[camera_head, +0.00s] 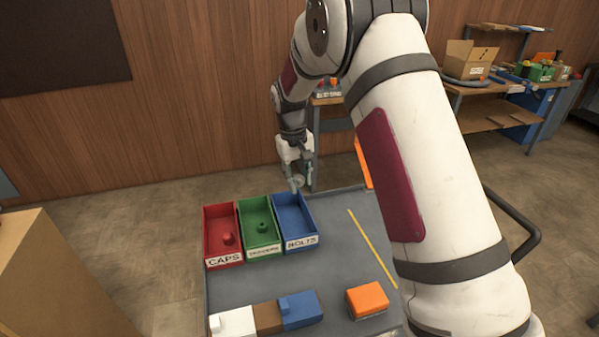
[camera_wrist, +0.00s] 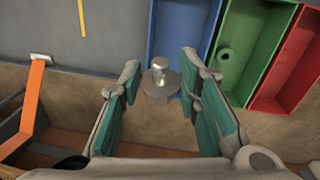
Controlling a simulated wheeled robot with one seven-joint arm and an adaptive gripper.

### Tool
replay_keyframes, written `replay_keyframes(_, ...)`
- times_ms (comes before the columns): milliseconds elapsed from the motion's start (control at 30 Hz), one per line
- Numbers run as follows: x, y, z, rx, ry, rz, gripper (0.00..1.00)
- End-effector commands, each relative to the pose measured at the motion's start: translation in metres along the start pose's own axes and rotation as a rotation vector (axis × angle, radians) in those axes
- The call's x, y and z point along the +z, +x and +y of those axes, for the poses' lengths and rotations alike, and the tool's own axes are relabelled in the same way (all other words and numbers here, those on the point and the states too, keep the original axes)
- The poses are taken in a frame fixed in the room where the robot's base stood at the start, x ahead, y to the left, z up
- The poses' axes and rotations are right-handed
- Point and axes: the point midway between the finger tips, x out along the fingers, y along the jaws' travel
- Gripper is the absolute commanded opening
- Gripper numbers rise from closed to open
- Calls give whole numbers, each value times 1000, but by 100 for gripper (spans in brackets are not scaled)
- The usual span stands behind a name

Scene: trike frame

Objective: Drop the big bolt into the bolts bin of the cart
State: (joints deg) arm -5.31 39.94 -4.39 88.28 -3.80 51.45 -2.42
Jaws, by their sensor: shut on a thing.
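My gripper (camera_head: 297,184) is shut on the big bolt, a grey metal piece with a wide round head (camera_wrist: 160,82) between the fingertips in the wrist view. In the head view the bolt (camera_head: 298,181) is small and partly hidden by the fingers. The blue bin labelled BOLTS (camera_head: 301,241) is on the cart (camera_head: 335,270); its visible inside looks empty. My gripper is at this bin's far end in the head view. In the wrist view the bolt overlaps the end of the blue bin (camera_wrist: 153,35); its height above the rim is unclear.
The green bin (camera_head: 275,249) and red CAPS bin (camera_head: 207,240) stand left of the blue one, each with a small part inside. Several blocks and an orange block (camera_head: 367,299) lie at the cart's near side. A workbench (camera_head: 490,110) stands behind right.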

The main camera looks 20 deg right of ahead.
Motion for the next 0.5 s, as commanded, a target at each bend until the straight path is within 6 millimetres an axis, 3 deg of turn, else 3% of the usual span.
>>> replay_keyframes(200,0,18,-2,0,0,-1,0)
replay_keyframes(500,0,21,-2,0,0,1,0)
